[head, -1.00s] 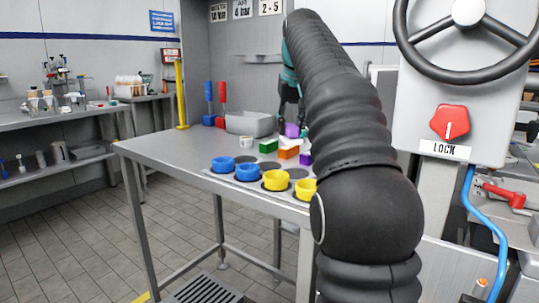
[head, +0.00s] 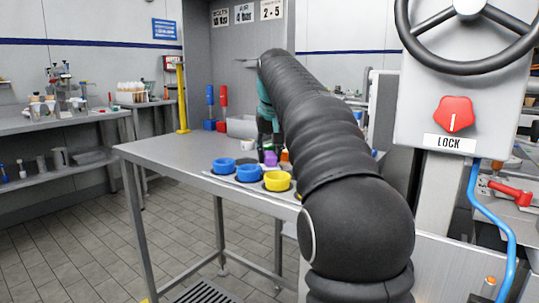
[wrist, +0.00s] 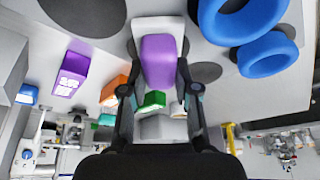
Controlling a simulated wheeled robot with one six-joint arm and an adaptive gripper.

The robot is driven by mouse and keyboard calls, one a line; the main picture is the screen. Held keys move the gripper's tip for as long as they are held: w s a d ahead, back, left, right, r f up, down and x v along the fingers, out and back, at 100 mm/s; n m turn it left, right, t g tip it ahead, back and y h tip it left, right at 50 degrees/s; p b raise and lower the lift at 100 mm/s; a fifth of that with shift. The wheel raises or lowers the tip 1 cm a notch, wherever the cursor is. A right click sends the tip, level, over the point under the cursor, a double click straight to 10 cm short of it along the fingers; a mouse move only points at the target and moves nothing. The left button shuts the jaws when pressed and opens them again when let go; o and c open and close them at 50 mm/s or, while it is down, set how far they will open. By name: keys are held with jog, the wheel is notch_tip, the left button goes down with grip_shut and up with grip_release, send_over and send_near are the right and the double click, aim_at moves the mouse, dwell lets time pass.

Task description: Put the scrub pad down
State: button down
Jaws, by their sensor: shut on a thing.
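The purple scrub pad (wrist: 158,60) is between the two fingers of my gripper (wrist: 158,88) in the wrist view. The gripper is shut on it. A pale white block-like part (wrist: 157,28) adjoins the purple, and I cannot tell whether it belongs to the pad. In the head view the purple pad (head: 270,158) shows low at the tip of my gripper (head: 269,147), over the steel table (head: 165,152) behind the ring row. I cannot tell whether the pad touches the table. My arm hides the table's right part.
Blue rings (head: 223,166) and a yellow ring (head: 277,181) line the table's front edge. Dark discs (wrist: 205,72) lie beside the pad. A green block (wrist: 152,101), an orange block (wrist: 114,88) and a labelled purple block (wrist: 72,72) are near. The table's left part is clear.

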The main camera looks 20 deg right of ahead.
jog(key=shift+f, duration=0.15)
jog(key=c, duration=0.9)
grip_release()
jog(key=shift+o, duration=0.2)
